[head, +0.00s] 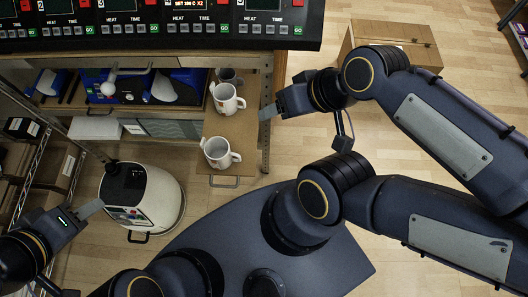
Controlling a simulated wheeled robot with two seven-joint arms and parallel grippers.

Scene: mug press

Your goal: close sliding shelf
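The sliding shelf (233,128) is a brown board pulled out of the cabinet toward me, with a metal handle (224,183) at its front edge. Two white mugs stand upright on it, a nearer one (217,152) and a farther one (226,100). A grey mug (231,76) is farther back. My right gripper (266,112) is just right of the shelf; I cannot tell if it touches the side. My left gripper (92,208) is at the lower left, away from the shelf. Its fingers overlap in this view, so their opening is unclear.
A white rounded appliance (140,199) stands on the floor left of the shelf. A control panel (150,22) with HEAT and TIME buttons spans the top. Blue machines (146,86) sit below it. A wooden box (393,41) stands at the upper right. A wire rack lines the left.

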